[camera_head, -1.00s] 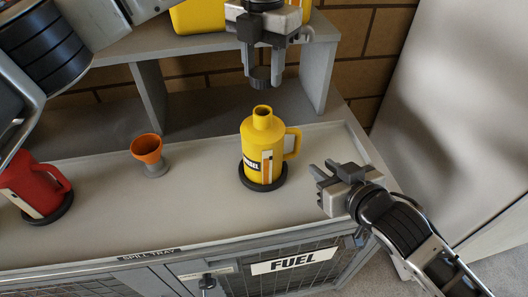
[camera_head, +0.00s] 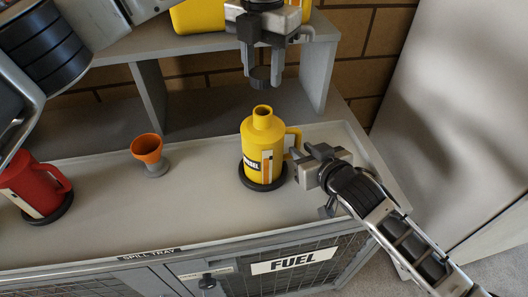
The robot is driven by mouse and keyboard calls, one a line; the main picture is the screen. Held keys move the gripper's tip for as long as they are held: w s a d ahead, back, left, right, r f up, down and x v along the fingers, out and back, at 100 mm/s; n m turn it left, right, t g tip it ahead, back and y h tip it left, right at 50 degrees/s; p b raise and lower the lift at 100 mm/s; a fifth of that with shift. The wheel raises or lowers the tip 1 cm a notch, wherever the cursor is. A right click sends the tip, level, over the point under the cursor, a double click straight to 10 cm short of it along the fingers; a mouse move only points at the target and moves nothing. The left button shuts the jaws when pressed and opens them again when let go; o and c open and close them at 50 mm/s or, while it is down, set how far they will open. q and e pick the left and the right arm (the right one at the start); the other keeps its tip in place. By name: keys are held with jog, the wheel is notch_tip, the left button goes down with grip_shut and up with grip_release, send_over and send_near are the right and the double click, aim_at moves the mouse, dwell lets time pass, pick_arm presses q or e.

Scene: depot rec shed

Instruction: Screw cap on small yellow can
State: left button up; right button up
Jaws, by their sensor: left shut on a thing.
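The small yellow can (camera_head: 262,136) stands upright on a round black base on the tray top. Its neck is open and uncapped, and its handle faces right. My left gripper (camera_head: 263,68) points down above the can, shut on a dark round cap (camera_head: 261,77). The cap is held above the neck, apart from it. My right gripper (camera_head: 297,162) is open at the right of the can, with its fingertips close to the handle. I cannot tell whether they touch it.
An orange funnel (camera_head: 148,153) stands left of the can. A red can (camera_head: 35,187) on a black base is at the far left, near my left arm. A grey shelf (camera_head: 150,93) with yellow containers (camera_head: 197,15) stands behind. The tray's front middle is clear.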

jog(key=shift+x, duration=1.75)
grip_shut()
pick_arm(q)
send_near(263, 133)
jog(key=shift+w+f, duration=0.3)
jog(key=shift+w, duration=0.3)
jog(key=shift+w+f, duration=0.3)
jog(key=shift+w, duration=0.25)
jog(key=shift+f, duration=0.1)
jog(key=shift+f, duration=0.75)
jog(key=shift+f, duration=0.6)
